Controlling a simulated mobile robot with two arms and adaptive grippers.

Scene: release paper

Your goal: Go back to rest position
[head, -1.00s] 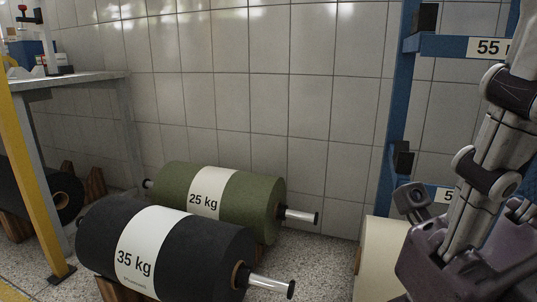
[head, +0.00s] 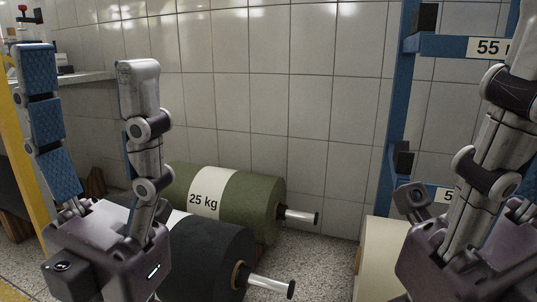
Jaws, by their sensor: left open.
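My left gripper (head: 88,60) stands upright at the left of the head view, its fingers pointing up and spread wide apart with nothing between them. Blue ribbed pads line one finger. It hides part of the dark roll and the bench behind it. My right gripper (head: 508,75) is at the right edge, also pointing up. One finger shows well; the other is mostly cut off by the frame, so its opening cannot be judged. No object is visible in it.
A green roll (head: 253,205) marked 25 kg and a black roll (head: 215,250) lie on the floor by the tiled wall. A blue rack (head: 397,110) stands at right, with a cream roll (head: 377,255) below. A bench (head: 92,77) with a yellow post is at left.

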